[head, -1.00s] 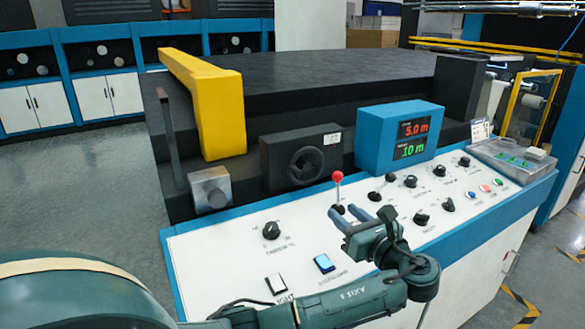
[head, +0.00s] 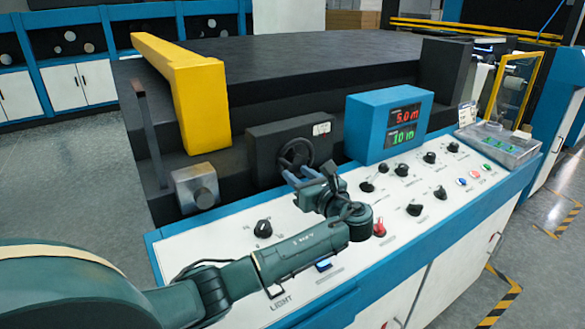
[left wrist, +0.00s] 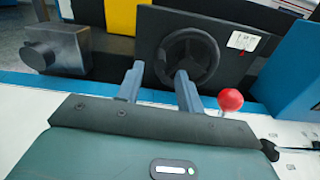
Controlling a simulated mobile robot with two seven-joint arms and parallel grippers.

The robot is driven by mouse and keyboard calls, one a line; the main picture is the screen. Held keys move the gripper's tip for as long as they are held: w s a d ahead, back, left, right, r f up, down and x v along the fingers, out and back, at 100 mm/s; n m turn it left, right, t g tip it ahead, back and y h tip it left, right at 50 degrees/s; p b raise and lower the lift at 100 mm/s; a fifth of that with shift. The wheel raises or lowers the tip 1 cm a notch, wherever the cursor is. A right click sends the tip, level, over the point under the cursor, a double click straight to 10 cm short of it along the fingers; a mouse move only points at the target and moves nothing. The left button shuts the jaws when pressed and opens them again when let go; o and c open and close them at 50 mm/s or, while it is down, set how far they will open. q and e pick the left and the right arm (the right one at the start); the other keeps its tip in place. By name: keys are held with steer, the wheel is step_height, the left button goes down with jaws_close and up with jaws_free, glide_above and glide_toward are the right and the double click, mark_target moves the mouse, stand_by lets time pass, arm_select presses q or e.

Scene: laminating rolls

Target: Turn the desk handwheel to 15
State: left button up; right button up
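The black handwheel (head: 296,153) is on a dark box at the back of the desk. It also shows in the left wrist view (left wrist: 187,57). I cannot read its setting. The blue display (head: 400,125) shows 5.0 m in red and 10 m in green. My left gripper (head: 303,175) is in front of the lower part of the wheel. In the left wrist view its fingers (left wrist: 160,72) are apart with nothing held between them, and the wheel appears beyond, toward the right finger. I cannot tell if they touch the rim. My right gripper is not in view.
A red ball knob (left wrist: 230,100) is close to the right finger in the left wrist view. Dark knobs and levers stand on the white panel (head: 345,255). A grey block with a round knob (head: 203,198) is left of the wheel. A yellow bar (head: 200,105) rises behind.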

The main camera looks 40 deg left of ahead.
mark_target(292, 169)
arm_select(q)
steer(key=shift+x, duration=1.7)
jaws_close()
